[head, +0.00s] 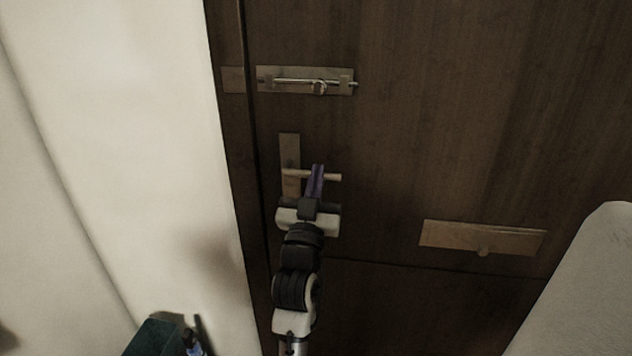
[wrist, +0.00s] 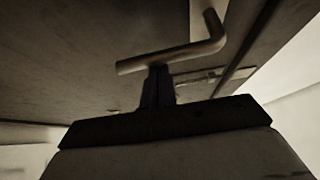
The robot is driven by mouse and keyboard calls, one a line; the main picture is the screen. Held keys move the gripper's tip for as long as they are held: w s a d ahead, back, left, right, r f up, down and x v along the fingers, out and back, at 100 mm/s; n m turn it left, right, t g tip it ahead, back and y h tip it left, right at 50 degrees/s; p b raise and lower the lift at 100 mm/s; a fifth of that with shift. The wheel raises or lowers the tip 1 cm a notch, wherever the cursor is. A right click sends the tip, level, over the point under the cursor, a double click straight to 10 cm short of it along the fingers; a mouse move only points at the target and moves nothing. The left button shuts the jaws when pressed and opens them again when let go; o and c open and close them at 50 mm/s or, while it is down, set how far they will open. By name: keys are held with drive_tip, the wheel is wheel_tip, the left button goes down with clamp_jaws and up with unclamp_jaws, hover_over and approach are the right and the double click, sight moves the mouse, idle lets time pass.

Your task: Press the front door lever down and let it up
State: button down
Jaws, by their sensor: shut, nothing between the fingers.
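The front door lever (head: 331,177) is a pale metal bar on an upright plate (head: 289,150) near the left edge of the dark wooden door (head: 450,130). It looks about level in the head view. My gripper (head: 316,170) is shut and empty, with its fingertips at the lever's middle. In the wrist view the lever (wrist: 185,52) runs across just beyond the tips of my shut fingers (wrist: 157,72). The fingertips look close to or touching the lever; I cannot tell which. My gripper body hides the lower part of the plate.
A sliding bolt (head: 305,81) sits on the door above the lever. A letter plate (head: 483,238) is to the lower right. A white wall (head: 130,100) stands close on the left. A dark green object (head: 155,338) is at the bottom left, and a pale rounded shape (head: 585,290) at the right.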

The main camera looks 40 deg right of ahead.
drive_tip(key=shift+f+m+g+h+b, duration=0.45)
drive_tip(key=shift+m+b, duration=0.25)
drive_tip(key=shift+b, duration=0.35)
drive_tip(key=shift+b, duration=0.45)
drive_tip(key=f+m+g+b, duration=0.1)
drive_tip(key=m+b, duration=0.1)
drive_tip(key=b, duration=0.2)
drive_tip(key=f+m+g+h+b, duration=0.1)
drive_tip(key=m+g+b, duration=0.1)
drive_tip(key=m+b, duration=0.1)
drive_tip(key=f+m+g+b, duration=0.1)
drive_tip(key=m+g+b, duration=0.1)
drive_tip(key=b, duration=0.2)
drive_tip(key=shift+w+a+h+b, duration=0.2)
drive_tip(key=shift+w+h+b, duration=0.05)
drive_tip(key=shift+h+b, duration=0.1)
drive_tip(key=shift+w+f, duration=0.1)
drive_tip(key=shift+t, duration=0.25)
